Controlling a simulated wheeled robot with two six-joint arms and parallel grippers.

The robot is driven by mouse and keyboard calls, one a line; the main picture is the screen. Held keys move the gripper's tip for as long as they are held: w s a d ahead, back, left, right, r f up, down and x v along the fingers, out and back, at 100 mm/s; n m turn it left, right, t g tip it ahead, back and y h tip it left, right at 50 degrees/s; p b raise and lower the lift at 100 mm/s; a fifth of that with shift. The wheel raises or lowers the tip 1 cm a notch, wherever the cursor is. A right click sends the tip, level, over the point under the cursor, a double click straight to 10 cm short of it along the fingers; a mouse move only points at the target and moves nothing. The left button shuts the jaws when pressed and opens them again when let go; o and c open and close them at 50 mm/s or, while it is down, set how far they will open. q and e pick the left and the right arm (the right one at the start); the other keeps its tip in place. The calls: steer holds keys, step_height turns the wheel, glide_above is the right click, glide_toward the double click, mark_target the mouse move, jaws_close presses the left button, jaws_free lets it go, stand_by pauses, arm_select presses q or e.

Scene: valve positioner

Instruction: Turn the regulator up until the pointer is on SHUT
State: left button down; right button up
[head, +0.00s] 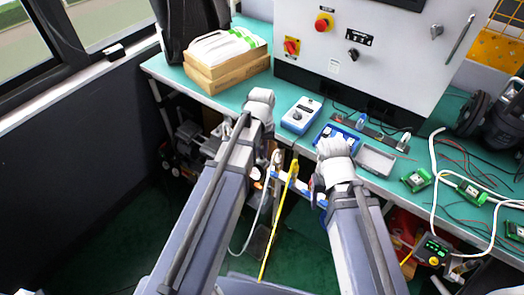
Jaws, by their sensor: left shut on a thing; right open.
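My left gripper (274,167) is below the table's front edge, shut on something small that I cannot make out. A yellow rod or tube (277,222) runs down from beside it. A blue and pale bar-like part (307,191) lies between my two grippers. My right gripper (318,190) is at the right end of this bar, open; whether it touches the bar I cannot tell. A blue and white box with a dark round dial (300,115) sits on the table beyond. I cannot tell which part is the regulator, and no pointer or SHUT mark is readable.
The green table (231,99) holds a cardboard box (228,72), a blue tray (338,137), a grey tray (376,159) and green modules (416,179). A white cabinet (390,60) with red knobs stands behind. Cables hang at the right. Dark floor shows below.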

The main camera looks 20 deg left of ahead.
mark_target(262, 151)
arm_select(q)
steer(key=c, duration=0.9)
jaws_free()
steer(key=shift+r, duration=0.15)
step_height(262, 151, up, 8)
steer(key=p, duration=0.8)
steer(key=shift+f, duration=0.2)
steer(key=s+d+r+m+p, duration=0.1)
steer(key=s+d+m, duration=0.1)
steer(key=s+d, duration=0.1)
steer(key=s+d+r+m+p, duration=0.2)
steer(key=s+d, duration=0.2)
steer(key=s, duration=0.2)
steer(key=s+d+r+m+y+p, duration=0.1)
steer(key=s+d, duration=0.2)
steer(key=s, duration=0.1)
steer(key=shift+s+d+r+m, duration=0.3)
steer(key=shift+s+d+m, duration=0.05)
steer(key=shift+d+m, duration=0.05)
